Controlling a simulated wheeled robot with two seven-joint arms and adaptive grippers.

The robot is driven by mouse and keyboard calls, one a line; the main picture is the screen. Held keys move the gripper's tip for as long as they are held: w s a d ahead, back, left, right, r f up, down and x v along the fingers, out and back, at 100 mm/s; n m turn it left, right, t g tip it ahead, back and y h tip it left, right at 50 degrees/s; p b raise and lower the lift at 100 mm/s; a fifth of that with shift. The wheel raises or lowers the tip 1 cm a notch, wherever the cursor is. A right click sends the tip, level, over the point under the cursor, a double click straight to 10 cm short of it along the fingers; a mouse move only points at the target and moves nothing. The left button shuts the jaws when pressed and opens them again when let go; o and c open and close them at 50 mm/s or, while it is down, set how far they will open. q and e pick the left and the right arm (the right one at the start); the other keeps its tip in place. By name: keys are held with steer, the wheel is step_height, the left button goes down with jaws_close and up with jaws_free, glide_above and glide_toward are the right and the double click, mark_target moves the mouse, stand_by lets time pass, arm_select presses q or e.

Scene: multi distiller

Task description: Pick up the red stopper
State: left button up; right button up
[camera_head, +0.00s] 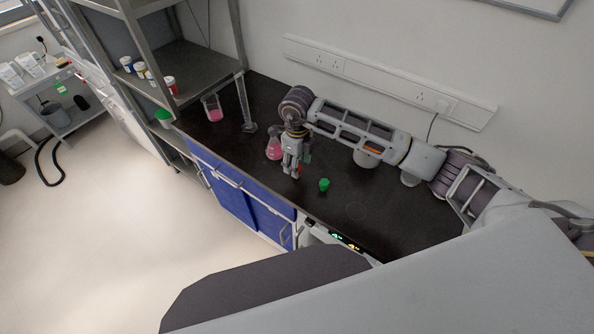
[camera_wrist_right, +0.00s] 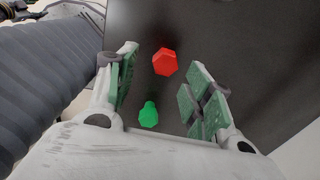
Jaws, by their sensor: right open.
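The red stopper (camera_wrist_right: 165,62) is a faceted red piece on the black bench in the right wrist view, between the lines of the two fingers and ahead of them. In the head view it is mostly hidden behind my right gripper (camera_head: 291,172); only a small red patch shows by the fingers. My right gripper, also in the wrist view (camera_wrist_right: 168,88), is open and empty, pointing down over the bench. A green stopper (camera_wrist_right: 148,114) lies near the left finger in the wrist view; it also shows in the head view (camera_head: 324,184). My left gripper is not in view.
A flask with pink liquid (camera_head: 274,149) stands just left of my right gripper. A beaker with pink liquid (camera_head: 213,108) and a tall glass cylinder (camera_head: 245,105) stand farther left, by a metal shelf (camera_head: 187,68). The bench right of the green stopper is clear.

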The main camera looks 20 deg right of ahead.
steer(key=shift+w+d+f+p, duration=0.1)
steer(key=shift+f+p, duration=0.15)
steer(key=shift+f, duration=0.6)
steer(key=shift+w+a+f+p, duration=0.1)
steer(key=shift+w+f+p, duration=0.1)
steer(key=shift+f, duration=0.6)
steer(key=shift+w+d+f+p, duration=0.1)
steer(key=shift+f+p, duration=0.15)
steer(key=shift+f, duration=0.6)
steer(key=c, duration=0.8)
